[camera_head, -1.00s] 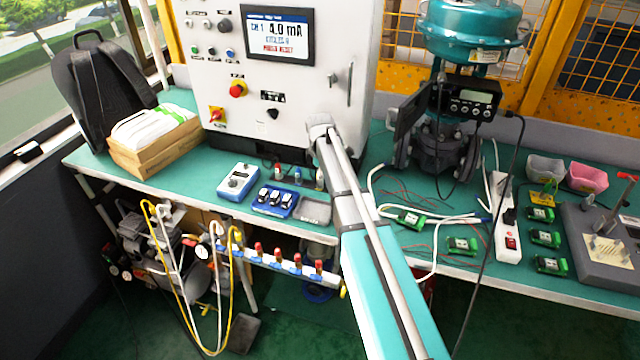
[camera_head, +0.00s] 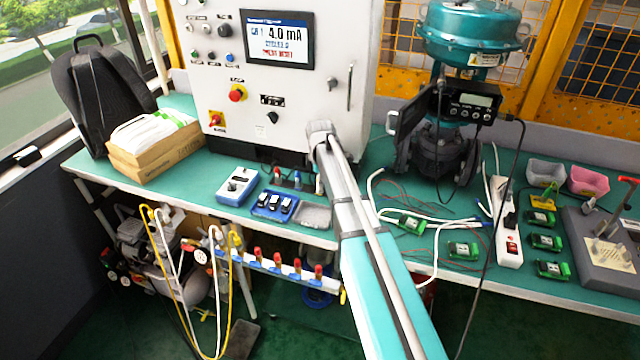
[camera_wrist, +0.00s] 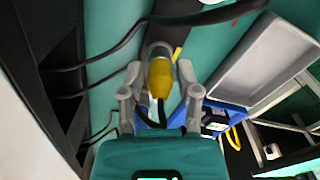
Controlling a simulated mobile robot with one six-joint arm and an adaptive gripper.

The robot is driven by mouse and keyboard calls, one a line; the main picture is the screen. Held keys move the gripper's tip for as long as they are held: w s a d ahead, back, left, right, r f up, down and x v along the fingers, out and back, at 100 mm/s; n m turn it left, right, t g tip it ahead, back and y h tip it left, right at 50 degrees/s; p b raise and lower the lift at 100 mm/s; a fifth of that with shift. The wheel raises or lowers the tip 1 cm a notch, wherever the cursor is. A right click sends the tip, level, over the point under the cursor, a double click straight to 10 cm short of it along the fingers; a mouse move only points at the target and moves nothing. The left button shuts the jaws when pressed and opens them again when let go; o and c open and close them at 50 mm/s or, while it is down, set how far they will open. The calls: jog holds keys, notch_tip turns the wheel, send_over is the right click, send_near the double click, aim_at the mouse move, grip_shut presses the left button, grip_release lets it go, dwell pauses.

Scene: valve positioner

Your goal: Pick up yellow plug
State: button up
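The yellow plug (camera_wrist: 160,78) shows in the wrist view with a pale grey upper end, standing on or just above the green bench top. My gripper (camera_wrist: 160,72) is open, with one grey finger on each side of the plug. A gap seems to show between the plug and each fingertip. In the head view my arm reaches down to the front of the control cabinet. It hides my gripper, and I cannot make out the yellow plug there.
The white control cabinet (camera_head: 275,100) stands close behind my arm. A blue tray (camera_head: 274,206) with black parts and a grey tray (camera_head: 310,216) lie near the bench's front edge. Black cables (camera_wrist: 95,65) run close by in the wrist view. White tubing and green modules lie to the right.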

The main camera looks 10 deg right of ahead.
grip_shut()
jog(key=shift+r, duration=0.15)
notch_tip(320, 180, up, 2)
jog(key=shift+r+p, duration=0.15)
jog(key=shift+p, duration=1.1)
jog(key=s+r+p, duration=1)
jog(key=s, duration=0.4)
jog(key=shift+r, duration=0.25)
